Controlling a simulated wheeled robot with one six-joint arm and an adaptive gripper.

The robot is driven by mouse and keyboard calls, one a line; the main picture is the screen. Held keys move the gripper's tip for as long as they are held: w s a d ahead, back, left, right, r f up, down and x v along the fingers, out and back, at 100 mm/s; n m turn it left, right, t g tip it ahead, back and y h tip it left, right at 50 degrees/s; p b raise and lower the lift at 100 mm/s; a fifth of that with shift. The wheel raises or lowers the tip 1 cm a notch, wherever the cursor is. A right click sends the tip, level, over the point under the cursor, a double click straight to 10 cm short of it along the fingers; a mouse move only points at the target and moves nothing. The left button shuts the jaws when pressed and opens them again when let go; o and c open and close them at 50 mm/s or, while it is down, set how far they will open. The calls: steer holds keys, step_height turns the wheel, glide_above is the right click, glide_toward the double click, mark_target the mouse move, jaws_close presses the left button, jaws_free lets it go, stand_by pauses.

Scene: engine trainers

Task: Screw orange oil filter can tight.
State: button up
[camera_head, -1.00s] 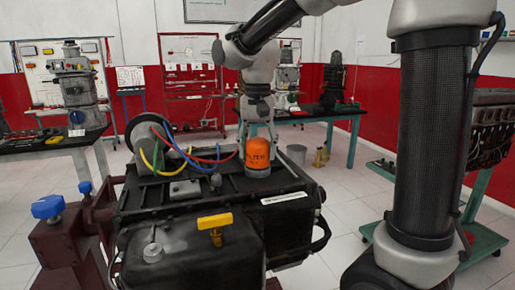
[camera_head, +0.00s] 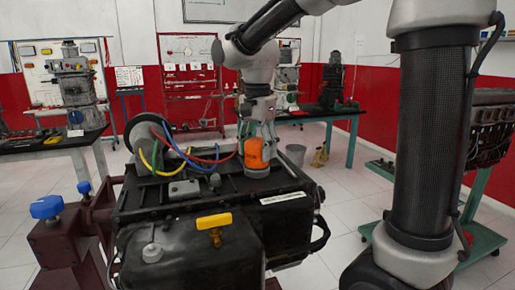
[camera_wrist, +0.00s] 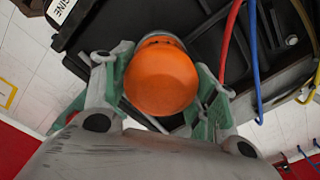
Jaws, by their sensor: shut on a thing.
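The orange oil filter can (camera_head: 256,153) stands upright on the top right of the black engine block (camera_head: 240,228). My gripper (camera_head: 257,142) reaches down from above and is shut around the can. In the wrist view the orange can (camera_wrist: 161,78) sits between the two green-padded fingers of my gripper (camera_wrist: 160,85), one on each side. The can's lower edge meets a light ring at its base in the head view. Whether the can is fully seated cannot be told.
Red, yellow and blue hoses (camera_head: 216,158) run close to the left of the can. A yellow T-handle (camera_head: 214,224) stands at the engine's front. Work tables (camera_head: 335,114) stand farther back.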

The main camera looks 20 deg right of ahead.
mark_target(258, 138)
stand_by(0.3)
steer(key=o, duration=1)
steer(key=shift+o, duration=0.2)
step_height(258, 138, up, 12)
steer(key=s+d+f+n+t, duration=0.2)
steer(key=s+d+f+n, duration=0.3)
steer(key=s, duration=0.5)
steer(key=s+d+f+n+t, duration=0.2)
steer(key=s+d+f+n, duration=0.4)
steer(key=s+d, duration=0.3)
steer(key=shift+s+d+f, duration=0.3)
steer(key=shift+s+f, duration=0.3)
steer(key=shift+f, duration=0.25)
